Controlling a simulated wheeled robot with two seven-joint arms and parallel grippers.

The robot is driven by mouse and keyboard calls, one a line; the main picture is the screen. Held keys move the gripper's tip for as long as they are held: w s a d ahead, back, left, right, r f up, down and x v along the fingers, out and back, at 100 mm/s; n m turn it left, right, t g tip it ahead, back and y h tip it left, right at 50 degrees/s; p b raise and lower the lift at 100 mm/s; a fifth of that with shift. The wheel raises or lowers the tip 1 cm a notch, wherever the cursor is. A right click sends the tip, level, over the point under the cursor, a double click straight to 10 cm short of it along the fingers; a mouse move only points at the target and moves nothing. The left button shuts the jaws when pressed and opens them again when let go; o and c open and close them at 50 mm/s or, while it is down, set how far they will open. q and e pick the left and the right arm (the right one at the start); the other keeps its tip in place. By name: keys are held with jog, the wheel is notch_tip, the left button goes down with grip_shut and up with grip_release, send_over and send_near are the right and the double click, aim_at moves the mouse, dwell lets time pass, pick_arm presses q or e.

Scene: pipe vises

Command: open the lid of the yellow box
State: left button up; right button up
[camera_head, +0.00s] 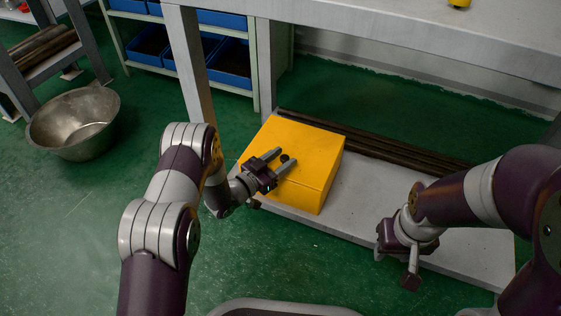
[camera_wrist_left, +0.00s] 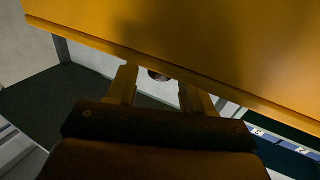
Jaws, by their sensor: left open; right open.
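The yellow box (camera_head: 317,150) sits on the low grey shelf under the bench, and its lid looks shut. A small dark knob (camera_head: 285,158) is on the box's near side. My left gripper (camera_head: 281,160) is open at the box, with a finger on either side of the knob. In the left wrist view the knob (camera_wrist_left: 158,75) shows between the spread fingers (camera_wrist_left: 162,88), beside the edge of the yellow box (camera_wrist_left: 215,40). Whether the fingers touch the knob I cannot tell.
Dark pipes (camera_head: 390,149) lie behind the box on the low shelf (camera_head: 470,262). A bench leg (camera_head: 190,65) rises left of the box, and the bench top (camera_head: 400,25) overhangs behind.

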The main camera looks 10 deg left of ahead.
aim_at(288, 153)
pick_arm(q)
grip_shut()
jog(key=r+p, duration=0.2)
jog(key=p, duration=0.1)
jog(key=w+r+g+y+p, duration=0.1)
jog(key=r+p, duration=0.1)
jog(key=p, duration=0.1)
jog(key=r+g+p, duration=0.1)
jog(key=r+p, duration=0.1)
jog(key=p, duration=0.1)
jog(key=shift+w+d+n+p, duration=0.2)
jog(key=shift+n+p, duration=0.1)
jog(key=shift+n, duration=0.1)
jog(key=w+d+r+n+g+y+p, duration=0.1)
jog(key=w+r+g+y+p, duration=0.1)
jog(key=p, duration=0.8)
jog(key=shift+w+d+r+g, duration=0.15)
jog(key=shift+w+r+g, duration=0.8)
jog(key=shift+r, duration=0.65)
jog(key=shift+w, duration=0.1)
grip_release()
jog(key=shift+f, duration=0.1)
jog(key=p+v, duration=0.6)
jog(key=v, duration=0.6)
jog(key=shift+s+r, duration=0.25)
jog(key=shift+s, duration=0.1)
